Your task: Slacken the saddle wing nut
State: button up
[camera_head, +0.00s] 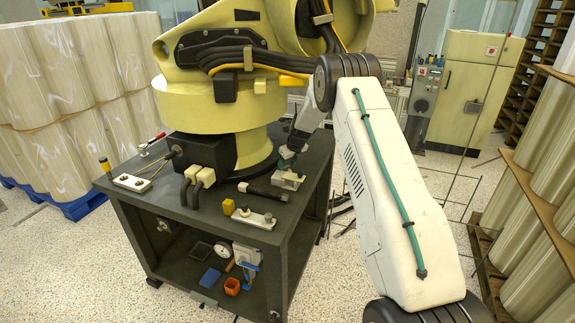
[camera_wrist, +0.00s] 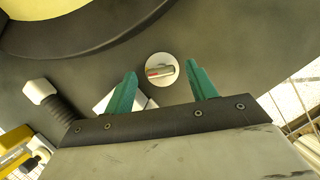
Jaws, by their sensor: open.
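The wing nut (camera_wrist: 161,72), a small grey bar with a red mark, sits on a round pale disc (camera_wrist: 153,61) on the dark table top in the wrist view. My gripper (camera_wrist: 163,78) is open, with one teal finger on each side of the disc in the picture. Both fingers look clear of the nut; its height below them is hard to tell. In the head view my gripper (camera_head: 289,152) is low over the table beside a metal bracket (camera_head: 288,181). I cannot make out the nut in that view.
The yellow arm's round base (camera_head: 215,120) stands close behind on the dark table (camera_head: 160,205). A black hose with a pale end (camera_wrist: 58,105) lies left in the wrist view.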

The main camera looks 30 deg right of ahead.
jog(key=shift+f, duration=0.1)
jog(key=c, duration=1)
jog(key=shift+n, duration=0.4)
jog(key=n+y, duration=0.1)
jog(key=n, duration=0.3)
jog(key=shift+w+d+g+y, duration=0.15)
jog(key=shift+g+y, duration=0.15)
jog(key=shift+y, duration=0.1)
jog(key=n, duration=0.2)
jog(key=n+g+y, duration=0.1)
jog(key=n, duration=0.2)
jog(key=shift+w+d+f+g, duration=0.1)
jog(key=shift+w+d+g, duration=0.05)
jog(key=shift+g, duration=0.15)
jog(key=n+g, duration=0.1)
jog(key=n, duration=0.2)
jog(key=n+g, duration=0.1)
jog(key=n, duration=0.1)
jog(key=shift+w+n+y, duration=0.2)
jog(key=shift+n+y, duration=0.2)
jog(key=shift+w+n+g, duration=0.1)
jog(key=shift+n+g, duration=0.7)
jog(key=shift+n, duration=1.1)
